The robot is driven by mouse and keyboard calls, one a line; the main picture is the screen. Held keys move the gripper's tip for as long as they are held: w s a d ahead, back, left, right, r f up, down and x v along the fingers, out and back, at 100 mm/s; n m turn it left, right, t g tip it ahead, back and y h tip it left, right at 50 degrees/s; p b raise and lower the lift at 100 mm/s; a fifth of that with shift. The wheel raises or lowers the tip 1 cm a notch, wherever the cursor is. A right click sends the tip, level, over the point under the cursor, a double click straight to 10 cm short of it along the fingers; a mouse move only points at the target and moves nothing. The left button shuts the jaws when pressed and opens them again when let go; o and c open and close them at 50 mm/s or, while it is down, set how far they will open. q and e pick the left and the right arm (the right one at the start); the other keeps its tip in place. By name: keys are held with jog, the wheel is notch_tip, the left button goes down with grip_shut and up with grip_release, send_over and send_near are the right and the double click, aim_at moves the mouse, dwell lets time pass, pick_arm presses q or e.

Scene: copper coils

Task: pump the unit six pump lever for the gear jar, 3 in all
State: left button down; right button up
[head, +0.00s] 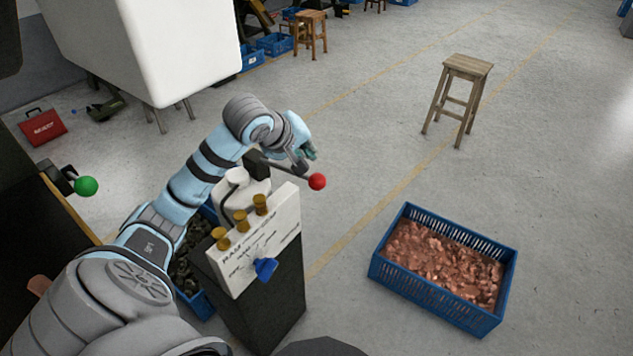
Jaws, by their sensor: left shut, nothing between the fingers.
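A pump lever with a red ball knob (317,181) sticks out to the right from behind the dark pedestal's panel. Its rod is partly hidden by my left arm. A pale rounded jar-like body (243,191) stands behind the panel, partly covered; I cannot tell whether it is the gear jar. My left gripper (309,153) is shut and empty, just above and behind the red knob. I cannot tell whether it touches the lever. My right gripper is not in view.
The pedestal's white panel (262,238) carries several brass knobs and a blue knob (265,268). A blue crate (381,277) of copper pieces stands to the right. A green ball knob (86,186) is at left. A wooden stool (467,68) stands farther back; the floor between is clear.

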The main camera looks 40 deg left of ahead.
aim_at(312, 175)
pick_arm(q)
jog(key=shift+d+f+b, duration=0.2)
jog(key=shift+f+b, duration=0.6)
jog(key=shift+f, duration=0.5)
jog(key=shift+f, duration=0.1)
jog(key=shift+d+f+b, duration=0.1)
jog(key=shift+f+b, duration=0.2)
jog(key=shift+b, duration=0.15)
jog(key=shift+d+f+b, duration=0.15)
jog(key=shift+f+b, duration=0.6)
jog(key=shift+f, duration=0.1)
jog(key=shift+d+f+b, duration=0.1)
jog(key=shift+f+b, duration=0.65)
jog(key=shift+f, duration=0.1)
dwell(1.4)
jog(key=shift+w+d+f+b, duration=0.1)
jog(key=shift+d+f+b, duration=0.15)
jog(key=shift+f+b, duration=0.5)
dwell(0.5)
jog(key=shift+d+f+b, duration=0.1)
jog(key=shift+f+b, duration=0.5)
jog(key=shift+f, duration=0.15)
dwell(1.0)
